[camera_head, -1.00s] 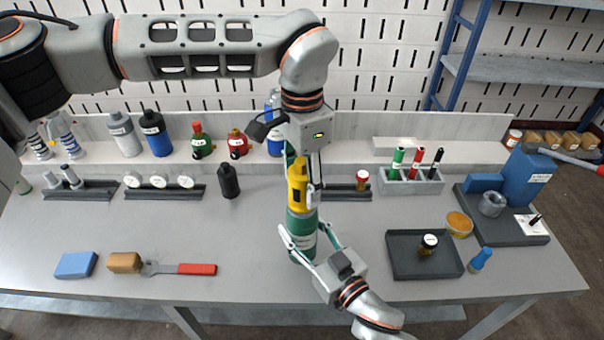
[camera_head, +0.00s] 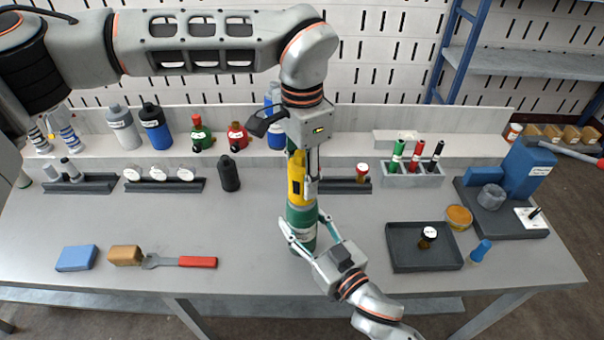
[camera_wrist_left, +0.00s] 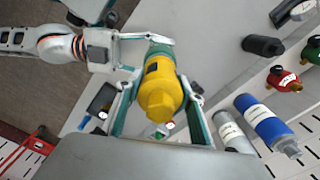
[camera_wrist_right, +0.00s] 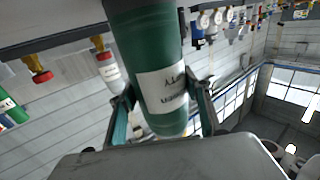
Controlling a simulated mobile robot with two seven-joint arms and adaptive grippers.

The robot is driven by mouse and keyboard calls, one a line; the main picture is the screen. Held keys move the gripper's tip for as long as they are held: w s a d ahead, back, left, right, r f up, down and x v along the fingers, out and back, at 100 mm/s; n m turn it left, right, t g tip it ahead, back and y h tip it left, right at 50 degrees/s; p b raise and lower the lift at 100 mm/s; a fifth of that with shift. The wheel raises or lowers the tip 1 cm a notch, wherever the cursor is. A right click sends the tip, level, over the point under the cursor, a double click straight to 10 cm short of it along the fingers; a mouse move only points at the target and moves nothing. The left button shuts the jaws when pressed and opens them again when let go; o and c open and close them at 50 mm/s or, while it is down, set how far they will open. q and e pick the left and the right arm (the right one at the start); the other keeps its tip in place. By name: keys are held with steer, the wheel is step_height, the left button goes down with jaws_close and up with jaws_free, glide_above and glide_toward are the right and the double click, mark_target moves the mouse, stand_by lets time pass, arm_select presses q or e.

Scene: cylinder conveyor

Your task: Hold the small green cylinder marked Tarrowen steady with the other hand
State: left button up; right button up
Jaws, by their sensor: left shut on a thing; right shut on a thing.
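A green cylinder (camera_head: 301,218) with a yellow part (camera_head: 296,178) on top is upright near the middle of the table. My left gripper (camera_head: 301,186) comes down from above and is shut on the yellow part, which shows between its fingers in the left wrist view (camera_wrist_left: 160,88). My right gripper (camera_head: 304,229) comes in from the lower right and is shut around the lower green body. In the right wrist view the green cylinder (camera_wrist_right: 147,38) has a white label between the fingers; its writing is only partly legible. I cannot tell whether its base touches the table.
A dark tray (camera_head: 400,262) with a small dark bottle (camera_head: 427,240) is to the right. A red-handled tool (camera_head: 197,262), a brown block (camera_head: 125,255) and a blue block (camera_head: 77,258) lie front left. A black bottle (camera_head: 229,173) stands left of my left gripper. Bottles line the back ledge.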

arm_select(q)
steer(key=m, duration=0.4)
steer(key=shift+m, duration=1)
steer(key=shift+m, duration=0.9)
steer(key=m, duration=0.4)
steer(key=m, duration=0.4)
steer(key=shift+f+m, duration=0.1)
steer(key=shift+m, duration=1)
